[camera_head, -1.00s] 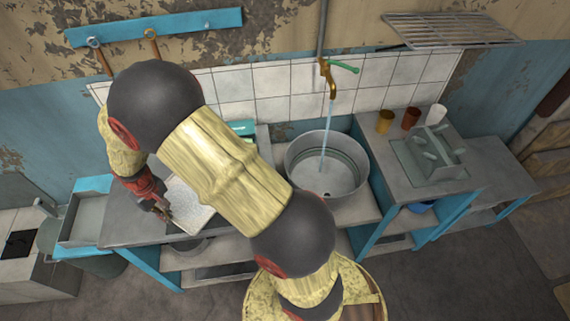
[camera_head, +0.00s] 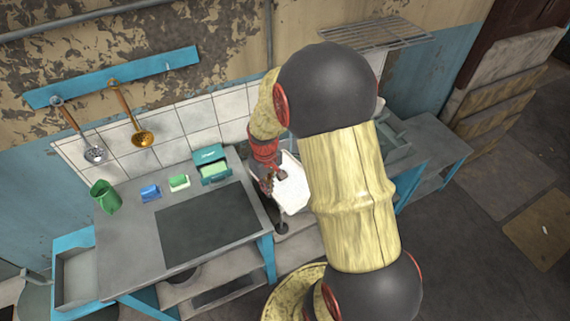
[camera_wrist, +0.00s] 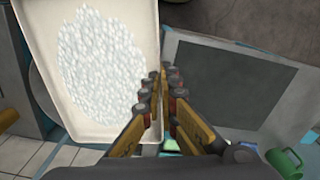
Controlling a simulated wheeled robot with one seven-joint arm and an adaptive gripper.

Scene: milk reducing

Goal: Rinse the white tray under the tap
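The white tray (camera_head: 293,188) is held just past the right edge of the left counter, partly covered by my arm. In the wrist view the tray (camera_wrist: 85,125) has a pale rim, and a patch of white grainy or foamy matter covers much of its floor. My gripper (camera_head: 271,178) is shut on the tray's edge; in the wrist view its fingers (camera_wrist: 161,88) pinch the right rim. The tap and its water are hidden behind my arm in the head view. The basin is mostly hidden; a grey curved rim shows beside the tray in the wrist view (camera_wrist: 42,95).
The counter (camera_head: 130,250) holds a dark mat (camera_head: 208,225), a green mug (camera_head: 105,195), a blue block (camera_head: 150,192), a green sponge (camera_head: 179,182) and a teal box (camera_head: 210,164). A grey table stands right (camera_head: 430,145).

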